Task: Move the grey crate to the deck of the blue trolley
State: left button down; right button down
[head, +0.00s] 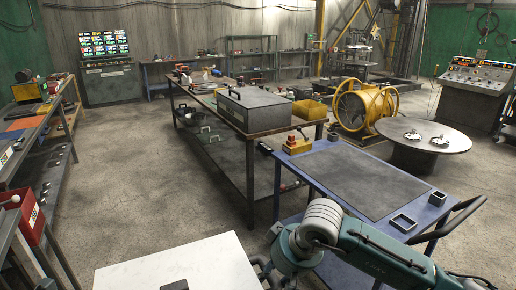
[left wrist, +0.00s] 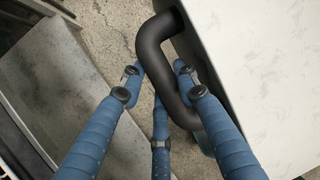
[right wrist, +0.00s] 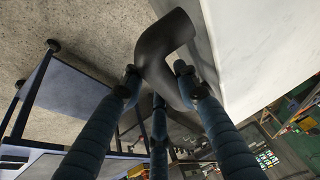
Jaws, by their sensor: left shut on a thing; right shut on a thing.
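My left gripper (left wrist: 157,72) is shut on a black handle (left wrist: 153,38) beside a white top (left wrist: 270,60). My right gripper (right wrist: 157,74) is shut on another black handle (right wrist: 165,42) of a white top. Both grippers are far from the crate. The left gripper is not visible in the head view.
A yellow box with a red knob (head: 297,144) and small open holders (head: 403,222) sit on the trolley's edge. Floor left of the bench is clear.

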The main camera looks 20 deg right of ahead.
aim_at(350, 176)
jog(key=i+z, duration=0.3)
jog(key=i, duration=0.15)
jog(key=i+j+z, duration=0.1)
jog(key=i+z, duration=0.15)
jog(key=i, duration=0.2)
jog(key=i+l+z, duration=0.1)
jog(key=i+z, duration=0.15)
jog(key=i, duration=0.8)
jog(key=i+j+z, duration=0.1)
jog(key=i+z, duration=0.2)
jog(key=i+j+z, duration=0.35)
jog(key=i, duration=0.15)
jog(key=i+z, duration=0.2)
jog(key=z, duration=0.3)
jog(key=i+j+z, duration=0.15)
jog(key=z, duration=0.3)
jog(key=i+j+z, duration=0.4)
jog(key=i+l, duration=0.1)
